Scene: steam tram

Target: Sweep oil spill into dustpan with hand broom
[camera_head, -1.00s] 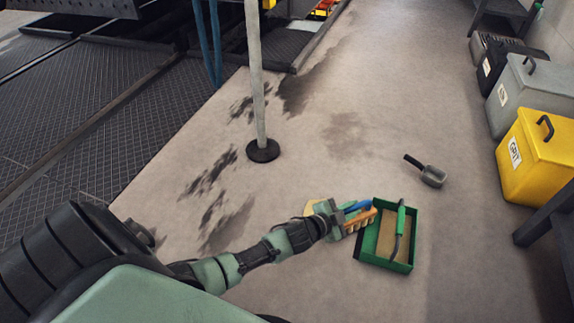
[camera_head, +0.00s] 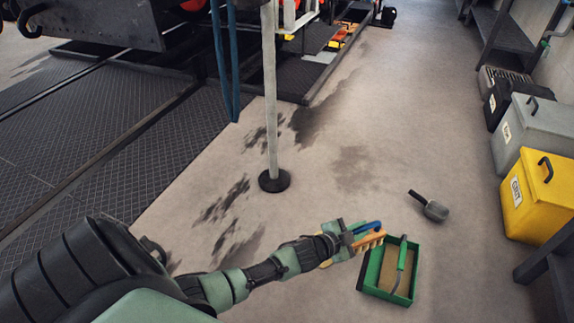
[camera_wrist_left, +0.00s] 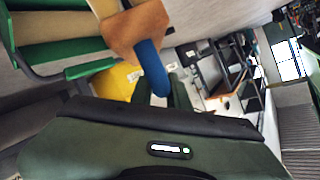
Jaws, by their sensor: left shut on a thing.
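My left gripper (camera_head: 345,238) is shut on the hand broom (camera_head: 371,240), which has a blue handle and an orange-tan head. The broom is at the far left corner of the green dustpan (camera_head: 388,297); I cannot tell whether they touch. In the left wrist view the blue handle of the broom (camera_wrist_left: 150,68) stands out, with the dustpan (camera_wrist_left: 90,70) at upper left. The dustpan lies on the floor with a green handle over its tan inside. Dark oily stains (camera_head: 222,200) mark the floor left of it and farther off. My right gripper is not in view.
A post on a round black base (camera_head: 274,181) stands among the stains. A small scoop (camera_head: 431,209) lies beyond the dustpan. A yellow grit bin (camera_head: 535,205) and a grey bin (camera_head: 530,135) line the right side.

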